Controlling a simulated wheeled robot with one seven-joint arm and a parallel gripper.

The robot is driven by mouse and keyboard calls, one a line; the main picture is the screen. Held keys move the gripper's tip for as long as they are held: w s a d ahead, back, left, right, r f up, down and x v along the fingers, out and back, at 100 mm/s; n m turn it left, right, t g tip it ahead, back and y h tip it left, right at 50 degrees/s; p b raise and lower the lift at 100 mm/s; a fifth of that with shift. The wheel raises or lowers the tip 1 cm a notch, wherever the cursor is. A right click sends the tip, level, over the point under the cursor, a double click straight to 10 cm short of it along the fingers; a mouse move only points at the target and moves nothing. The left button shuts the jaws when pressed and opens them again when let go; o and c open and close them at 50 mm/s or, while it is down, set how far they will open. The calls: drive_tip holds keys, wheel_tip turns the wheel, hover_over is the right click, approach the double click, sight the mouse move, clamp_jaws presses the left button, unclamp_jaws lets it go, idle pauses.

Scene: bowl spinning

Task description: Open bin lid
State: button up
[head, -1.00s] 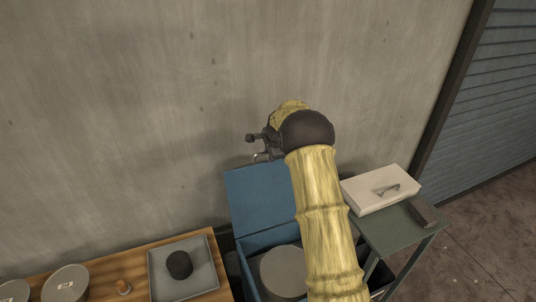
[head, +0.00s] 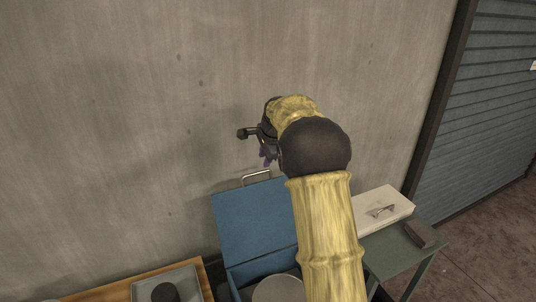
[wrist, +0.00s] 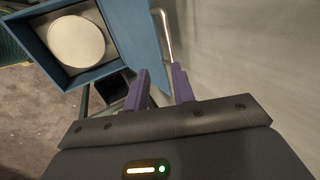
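The blue bin (head: 262,266) stands at the bottom centre of the head view, and it also shows in the wrist view (wrist: 105,75). Its blue lid (head: 245,222) stands raised, leaning back near the wall, and shows in the wrist view (wrist: 138,35). A metal handle (head: 256,176) sits at the lid's top edge and shows in the wrist view (wrist: 165,35). My gripper (wrist: 161,88) is open and empty, its purple fingers apart from the handle. In the head view, my gripper (head: 260,153) is just above the handle, partly hidden by my arm.
A pale round disc (head: 278,289) lies inside the bin. At right, a green side table (head: 395,255) holds a white box (head: 382,208) and a dark block (head: 419,234). At lower left, a wooden table (head: 120,291) holds a grey tray (head: 190,275). The concrete wall is close behind.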

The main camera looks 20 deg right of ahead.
drive_tip(key=v, duration=0.4)
drive_tip(key=shift+r+b, duration=0.15)
drive_tip(key=shift+b, duration=0.2)
drive_tip(key=shift+s, duration=0.1)
drive_tip(key=s+a+f+n+g, duration=0.1)
drive_tip(key=s+f+n, duration=0.4)
drive_tip(key=s, duration=0.6)
drive_tip(key=s+a+f+n+b, duration=0.1)
drive_tip(key=s+f+n, duration=0.4)
drive_tip(key=s, duration=0.6)
drive_tip(key=s+a+f+n+g, duration=0.1)
drive_tip(key=s+a+f+n, duration=0.2)
drive_tip(key=s+f+n, duration=0.3)
drive_tip(key=s, duration=0.5)
drive_tip(key=shift+g+h, duration=0.3)
drive_tip(key=shift+h, duration=0.1)
drive_tip(key=shift+f, duration=0.1)
